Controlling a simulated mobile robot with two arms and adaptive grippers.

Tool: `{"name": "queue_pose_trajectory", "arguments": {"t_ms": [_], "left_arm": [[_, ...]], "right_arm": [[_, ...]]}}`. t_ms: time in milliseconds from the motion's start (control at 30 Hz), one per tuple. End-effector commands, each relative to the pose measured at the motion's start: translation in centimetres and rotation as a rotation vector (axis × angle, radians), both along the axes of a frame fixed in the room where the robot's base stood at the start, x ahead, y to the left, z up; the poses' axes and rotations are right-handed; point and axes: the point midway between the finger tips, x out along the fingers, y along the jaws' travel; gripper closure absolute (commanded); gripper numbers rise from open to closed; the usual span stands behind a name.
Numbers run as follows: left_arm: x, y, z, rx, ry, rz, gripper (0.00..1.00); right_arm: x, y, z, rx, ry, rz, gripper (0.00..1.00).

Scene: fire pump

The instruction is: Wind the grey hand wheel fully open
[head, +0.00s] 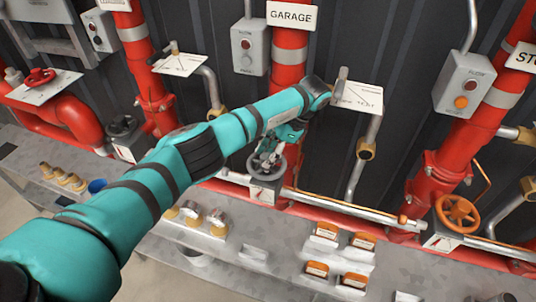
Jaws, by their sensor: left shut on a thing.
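The grey hand wheel (262,170) is in the middle of the head view, low on the red pipe under the GARAGE sign (291,15). My left arm reaches in from the lower left, and its left gripper (267,157) points down at the wheel. The fingers are shut on the wheel, and they and the wrist hide part of it. How far the wheel is turned cannot be told. My right gripper is not in view.
An orange hand wheel (459,214) is at the right, a black one (122,126) and a red one (38,77) at the left. Red vertical pipes and a grey button box (250,47) stand behind. The shelf below holds brass fittings and orange-labelled boxes (317,270).

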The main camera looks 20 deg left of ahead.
Motion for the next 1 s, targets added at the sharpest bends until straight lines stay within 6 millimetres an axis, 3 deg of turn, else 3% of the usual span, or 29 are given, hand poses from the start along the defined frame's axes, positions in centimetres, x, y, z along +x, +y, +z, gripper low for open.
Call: {"name": "queue_pose_trajectory", "arguments": {"t_ms": [333,500,733,767,867,1000], "left_arm": [[0.2,0.1,-0.3,0.001,0.000,0.547,1.00],[0.2,0.2,-0.1,0.002,-0.001,0.644,1.00],[0.2,0.2,0.0,0.002,-0.001,0.648,1.00],[0.2,0.2,0.0,0.002,-0.001,0.647,0.60],[0.2,0.2,0.0,0.000,-0.001,0.646,0.47],[0.2,0.2,0.0,0.000,0.000,0.645,0.46]], "right_arm": [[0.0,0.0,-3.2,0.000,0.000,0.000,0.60],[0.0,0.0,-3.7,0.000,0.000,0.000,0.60],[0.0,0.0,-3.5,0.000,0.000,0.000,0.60],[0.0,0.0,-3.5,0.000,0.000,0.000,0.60],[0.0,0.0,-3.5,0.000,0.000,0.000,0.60],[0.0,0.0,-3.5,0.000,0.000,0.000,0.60]]}}
